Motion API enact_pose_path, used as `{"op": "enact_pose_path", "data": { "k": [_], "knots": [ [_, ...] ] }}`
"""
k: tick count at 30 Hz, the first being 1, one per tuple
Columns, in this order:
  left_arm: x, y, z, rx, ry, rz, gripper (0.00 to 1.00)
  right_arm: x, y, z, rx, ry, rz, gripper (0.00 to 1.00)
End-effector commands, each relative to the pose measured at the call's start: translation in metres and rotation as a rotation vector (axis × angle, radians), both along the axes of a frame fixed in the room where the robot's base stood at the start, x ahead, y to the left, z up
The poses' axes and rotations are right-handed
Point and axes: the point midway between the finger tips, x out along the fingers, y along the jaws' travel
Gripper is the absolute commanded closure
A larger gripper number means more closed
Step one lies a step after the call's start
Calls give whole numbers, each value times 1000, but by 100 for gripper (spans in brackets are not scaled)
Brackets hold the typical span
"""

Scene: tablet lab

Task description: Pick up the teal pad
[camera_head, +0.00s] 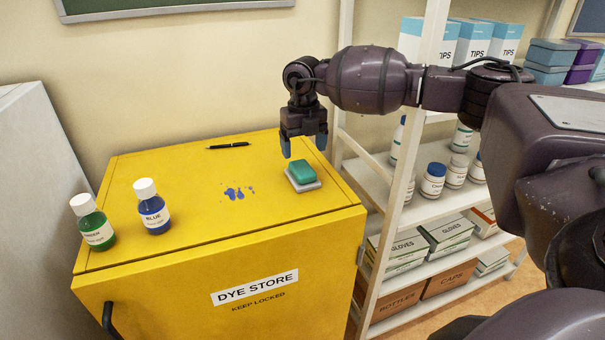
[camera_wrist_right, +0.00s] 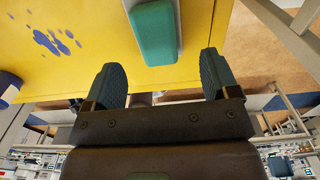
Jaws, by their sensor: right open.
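The teal pad (camera_head: 302,171) lies on a small pale grey tray (camera_head: 291,183) near the right edge of the yellow cabinet top. My right gripper (camera_head: 304,146) points down just above and behind the pad, open and empty. In the right wrist view the pad (camera_wrist_right: 155,32) is at the top, ahead of the two open fingers (camera_wrist_right: 160,82) and roughly centred between them. The fingers do not touch it. My left gripper is not in view.
The yellow cabinet top (camera_head: 180,185) also bears a green bottle (camera_head: 93,224), a blue bottle (camera_head: 152,208), a black pen (camera_head: 228,146) and blue spills (camera_head: 238,193). A white shelf rack (camera_head: 400,205) with bottles and boxes stands close on the right.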

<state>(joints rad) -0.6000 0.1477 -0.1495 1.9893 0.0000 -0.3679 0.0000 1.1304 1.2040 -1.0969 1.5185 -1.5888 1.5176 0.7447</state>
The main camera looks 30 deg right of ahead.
Motion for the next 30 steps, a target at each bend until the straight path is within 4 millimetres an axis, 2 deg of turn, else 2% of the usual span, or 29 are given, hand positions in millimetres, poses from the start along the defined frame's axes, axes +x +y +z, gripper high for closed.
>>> {"op": "enact_pose_path", "data": {
  "k": [8,18,27,30],
  "knots": [
    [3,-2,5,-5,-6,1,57,0,1,-18,0,0,1,19],
    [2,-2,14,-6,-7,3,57,1,3,-59,2,0,1,19],
    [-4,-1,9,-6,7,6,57,1,3,-64,2,-1,1,19],
    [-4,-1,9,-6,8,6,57,1,3,-64,2,-1,1,33]
  ]
}}
